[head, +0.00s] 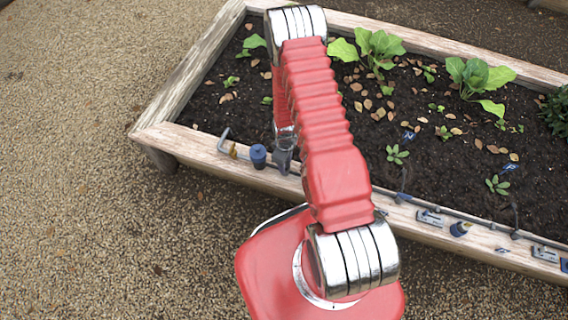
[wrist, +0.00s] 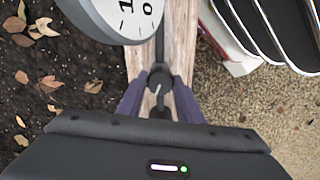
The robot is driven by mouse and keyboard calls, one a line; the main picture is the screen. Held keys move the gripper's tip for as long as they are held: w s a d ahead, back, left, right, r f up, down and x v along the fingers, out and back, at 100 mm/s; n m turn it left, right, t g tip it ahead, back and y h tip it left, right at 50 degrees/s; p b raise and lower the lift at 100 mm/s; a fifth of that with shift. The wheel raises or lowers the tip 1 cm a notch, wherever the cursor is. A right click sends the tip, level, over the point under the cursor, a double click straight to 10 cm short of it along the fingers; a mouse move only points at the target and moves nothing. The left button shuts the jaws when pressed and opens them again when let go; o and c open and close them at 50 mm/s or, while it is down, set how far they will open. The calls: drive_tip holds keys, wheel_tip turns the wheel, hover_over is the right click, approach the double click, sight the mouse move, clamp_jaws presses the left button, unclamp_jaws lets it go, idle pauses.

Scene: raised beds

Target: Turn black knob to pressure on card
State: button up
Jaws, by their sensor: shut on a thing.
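The black knob (wrist: 160,78) sits on the wooden rim in the wrist view, with a short pale mark on it. The two dark purple fingers of my gripper (wrist: 159,98) stand on either side of it, shut on it. A round white pressure gauge (wrist: 128,14) is just beyond the knob, cut off by the top edge. Its figures 1 and 0 show, but I see no needle. In the head view my gripper (head: 284,158) is at the bed's front rim, small and partly behind my arm, and the knob is hidden. I cannot make out a pressure card.
The wooden raised bed (head: 185,85) holds dark soil, leafy plants and dry leaves. A blue-topped fitting (head: 258,156) stands on the rim left of my gripper. Gravel lies open in front.

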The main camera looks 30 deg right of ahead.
drive_tip(key=shift+w, duration=0.2)
drive_tip(key=o, duration=1)
drive_tip(key=shift+s, duration=0.1)
drive_tip(key=shift+o, duration=0.2)
wheel_tip(320, 180, up, 14)
drive_tip(key=shift+f, duration=0.15)
idle(0.3)
